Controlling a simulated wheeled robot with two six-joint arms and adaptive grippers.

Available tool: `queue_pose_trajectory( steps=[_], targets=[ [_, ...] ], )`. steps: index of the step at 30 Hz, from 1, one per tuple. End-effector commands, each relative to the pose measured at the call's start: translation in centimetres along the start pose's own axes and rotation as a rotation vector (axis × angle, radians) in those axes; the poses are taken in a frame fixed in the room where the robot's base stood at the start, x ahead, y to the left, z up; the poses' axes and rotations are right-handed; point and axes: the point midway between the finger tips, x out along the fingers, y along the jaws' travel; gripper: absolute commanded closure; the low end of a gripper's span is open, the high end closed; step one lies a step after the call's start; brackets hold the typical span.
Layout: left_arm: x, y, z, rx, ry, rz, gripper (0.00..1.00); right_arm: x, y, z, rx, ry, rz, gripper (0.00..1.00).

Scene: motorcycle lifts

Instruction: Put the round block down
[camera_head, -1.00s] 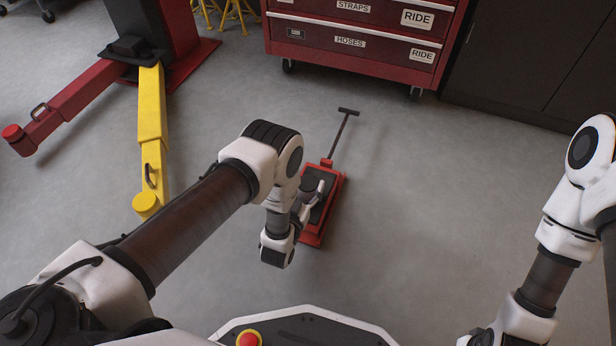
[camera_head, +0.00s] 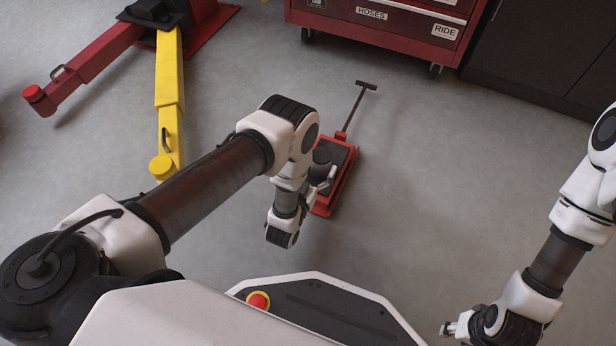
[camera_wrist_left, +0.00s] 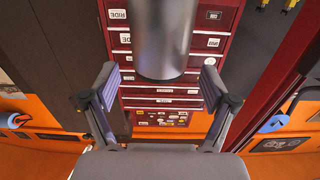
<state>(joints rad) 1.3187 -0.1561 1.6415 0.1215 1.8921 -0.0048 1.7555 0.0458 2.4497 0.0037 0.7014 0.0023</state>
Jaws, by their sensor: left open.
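The round block (camera_head: 320,158) is a dark, upright cylinder on the black pad of the red floor jack (camera_head: 346,176). In the left wrist view the round block (camera_wrist_left: 164,38) is a smooth grey cylinder coming down from the top edge, between and beyond the fingers. My left gripper (camera_head: 329,181) is beside the block at the jack; its fingers hide part of both. In the left wrist view my left gripper (camera_wrist_left: 160,88) is open, with a gap on each side of the block. My right gripper (camera_head: 447,328) is low at the right, far from the jack; its opening is unclear.
A red drawer cabinet (camera_head: 400,22) stands behind the jack, with dark cabinets (camera_head: 540,65) to its right. A lift's yellow arm (camera_head: 169,75) and red arm (camera_head: 90,65) reach out at the left. The floor right of the jack is clear.

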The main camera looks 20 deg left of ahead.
Motion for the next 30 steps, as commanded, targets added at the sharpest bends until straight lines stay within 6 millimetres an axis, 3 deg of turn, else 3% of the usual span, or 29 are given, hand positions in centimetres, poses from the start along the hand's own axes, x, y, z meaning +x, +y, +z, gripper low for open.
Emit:
queue_pose_trajectory(
  steps=[3,6,12,25,28,30],
  targets=[
    [-3.5,0.0,-1.0,-0.001,-0.006,0.000,0.15,-2.8,-0.1,0.1,-0.004,-0.003,0.000,0.60],
    [-5.4,0.0,-1.3,-0.001,-0.004,-0.001,0.15,-5.8,-0.1,0.2,-0.009,-0.006,-0.001,0.60],
    [-7.8,0.0,-0.9,-0.001,-0.001,-0.001,0.15,-9.3,-0.2,0.2,-0.011,-0.007,-0.001,0.60],
    [-8.5,-0.2,0.0,0.002,-0.025,0.000,0.15,-9.8,-0.2,0.2,-0.011,-0.008,-0.001,0.60],
    [-7.7,-1.5,0.4,0.014,-0.191,0.002,0.15,-9.8,-0.2,0.2,-0.011,-0.007,-0.001,0.60],
    [-8.2,-3.2,0.6,0.022,-0.420,-0.005,0.15,-9.8,-0.2,0.2,-0.011,-0.007,-0.001,0.60]
  ],
)
